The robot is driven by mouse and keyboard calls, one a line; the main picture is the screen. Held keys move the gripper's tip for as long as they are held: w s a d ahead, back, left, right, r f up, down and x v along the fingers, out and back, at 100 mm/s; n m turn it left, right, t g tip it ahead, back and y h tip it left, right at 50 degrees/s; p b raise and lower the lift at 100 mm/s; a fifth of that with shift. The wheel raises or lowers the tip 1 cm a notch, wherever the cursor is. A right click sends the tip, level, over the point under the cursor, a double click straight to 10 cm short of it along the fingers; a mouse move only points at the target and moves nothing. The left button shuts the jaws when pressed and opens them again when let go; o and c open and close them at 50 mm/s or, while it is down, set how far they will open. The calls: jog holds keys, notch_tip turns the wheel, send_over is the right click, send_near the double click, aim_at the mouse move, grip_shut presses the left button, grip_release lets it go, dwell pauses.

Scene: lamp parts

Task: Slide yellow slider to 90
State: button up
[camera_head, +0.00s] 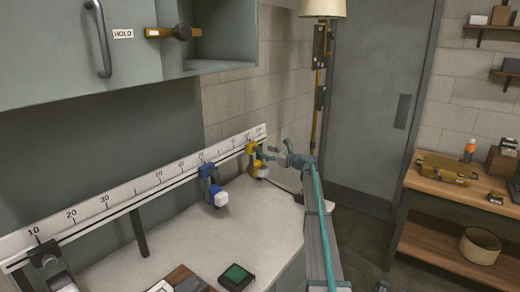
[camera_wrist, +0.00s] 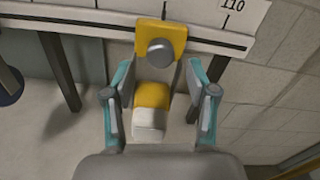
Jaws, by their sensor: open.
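The yellow slider (camera_head: 253,157) sits on the white ruler rail (camera_head: 130,188) near its far right end. In the wrist view the yellow slider (camera_wrist: 154,94) has a grey round knob and a white-tipped block hanging down. It lies left of the 110 mark, near a tick whose number is out of view. My gripper (camera_head: 270,153) reaches in from the right. In the wrist view my gripper (camera_wrist: 160,75) is open, with one finger on each side of the yellow slider and gaps visible between them.
A blue slider (camera_head: 211,185) sits on the rail left of the yellow one, and a dark slider (camera_head: 45,257) is near 10. A green button box (camera_head: 236,277) is on the pale counter (camera_head: 185,232). A cabinet (camera_head: 80,45) overhangs the left.

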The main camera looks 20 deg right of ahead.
aim_at(261, 151)
jog(key=p+x, duration=0.1)
jog(key=x, duration=0.4)
grip_shut()
dwell(0.3)
